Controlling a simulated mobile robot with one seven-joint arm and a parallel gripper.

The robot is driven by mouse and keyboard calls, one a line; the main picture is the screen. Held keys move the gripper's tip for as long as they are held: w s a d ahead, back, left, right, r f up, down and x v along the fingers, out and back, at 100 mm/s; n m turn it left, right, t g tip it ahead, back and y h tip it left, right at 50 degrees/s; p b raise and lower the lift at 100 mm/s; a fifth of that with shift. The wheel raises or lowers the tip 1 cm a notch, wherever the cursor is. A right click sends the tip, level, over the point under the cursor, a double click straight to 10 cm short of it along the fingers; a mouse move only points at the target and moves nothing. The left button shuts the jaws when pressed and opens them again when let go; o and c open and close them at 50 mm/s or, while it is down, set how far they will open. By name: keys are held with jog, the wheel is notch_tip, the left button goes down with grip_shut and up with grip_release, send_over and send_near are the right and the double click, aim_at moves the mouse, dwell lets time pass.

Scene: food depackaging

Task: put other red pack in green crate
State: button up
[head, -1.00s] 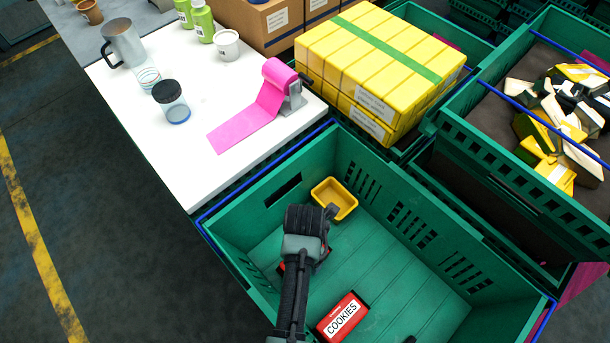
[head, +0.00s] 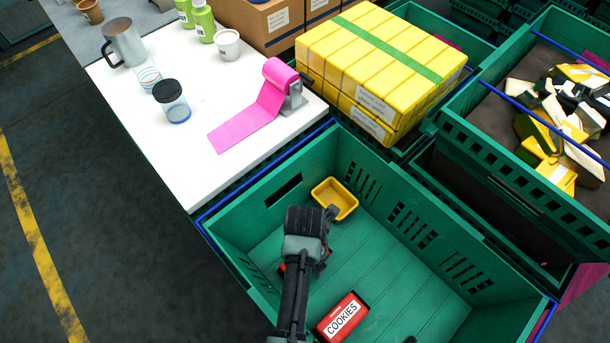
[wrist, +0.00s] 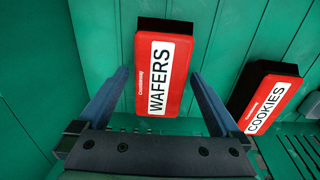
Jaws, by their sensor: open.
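The green crate (head: 437,292) stands in front, and two red packs lie on its floor. The red pack labelled COOKIES (head: 343,316) lies in the lower middle; it also shows at the right of the wrist view (wrist: 268,100). The red pack labelled WAFERS (wrist: 162,75) lies between my open fingers in the wrist view. In the head view my arm mostly hides it, with only a red edge showing (head: 282,269). My gripper (wrist: 158,100) is open inside the crate, with a finger on each side of the WAFERS pack and a visible gap on both sides.
A yellow tray (head: 334,198) sits at the crate's back wall. Stacked yellow packs (head: 385,65) stand behind. Another green crate (head: 462,125) with mixed packs is at right. A white table (head: 186,172) carries a pink roll (head: 262,108), a jar and cups.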

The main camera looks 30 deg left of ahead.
notch_tip(320, 180, up, 12)
jog(key=p, duration=0.1)
jog(key=shift+f, duration=0.15)
jog(key=w+d+r+m+t+y, duration=0.1)
jog(key=w+r+m+t, duration=0.35)
jog(key=w+r, duration=0.4)
jog(key=w+d+r+m+t, duration=0.1)
jog(key=w+r+m+t, duration=0.35)
jog(key=r, duration=0.65)
jog(key=w+d+r+m+t+y, duration=0.1)
jog(key=w+r+m+t, duration=0.35)
jog(key=w+r, duration=0.4)
jog(key=s+d+r+m+t, duration=0.25)
jog(key=r+m, duration=0.25)
jog(key=r, duration=0.7)
jog(key=s+d+r+m+t, duration=0.15)
jog(key=r+m+t, duration=0.3)
jog(key=r, duration=0.65)
jog(key=s+d+r+m+t+h, duration=0.1)
jog(key=s+d+r+m+t, duration=0.1)
jog(key=s+r, duration=0.4)
jog(key=s+d+r+m+t+h, duration=0.1)
jog(key=s+r+m+t, duration=0.4)
jog(key=r, duration=0.5)
jog(key=shift+s+d+r+m+p, duration=0.35)
jog(key=shift+s+d+m+p, duration=0.15)
jog(key=shift+m, duration=0.5)
